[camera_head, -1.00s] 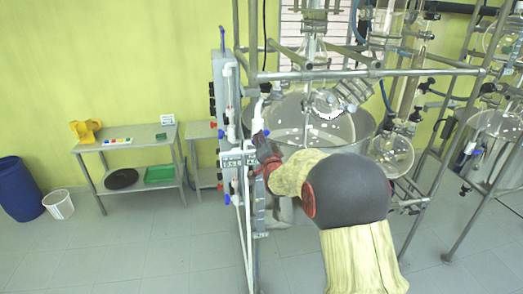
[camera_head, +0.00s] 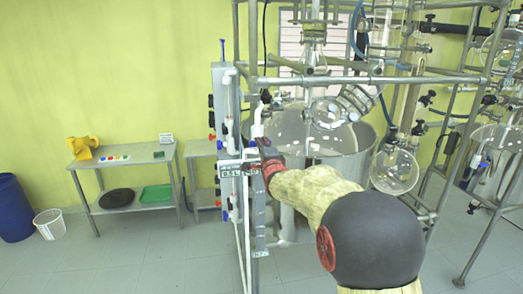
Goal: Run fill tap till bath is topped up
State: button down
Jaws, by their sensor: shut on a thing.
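The bath (camera_head: 350,139) is a wide grey metal vessel inside the frame of the glass reactor. Glassware hangs over and in it, and its water level cannot be made out. White pipes (camera_head: 230,110) with blue and red valve handles run up a grey panel left of the bath. My gripper (camera_head: 262,167) is at this pipework, just below the bath's left rim, beside a small label plate (camera_head: 231,172). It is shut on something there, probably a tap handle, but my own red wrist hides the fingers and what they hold.
A low metal table (camera_head: 125,161) with a yellow object (camera_head: 82,147) and a green tray (camera_head: 155,195) stands at the left. A blue barrel (camera_head: 12,208) and white bucket (camera_head: 50,223) are at the far left. Metal frame posts and round flasks (camera_head: 394,170) crowd the right. The floor between is clear.

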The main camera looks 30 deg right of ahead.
jog(key=shift+r, duration=0.2)
jog(key=c, duration=2.1)
grip_release()
jog(key=o, duration=0.4)
jog(key=shift+w+d+f, duration=0.1)
jog(key=shift+d+f, duration=0.05)
jog(key=v, duration=1.2)
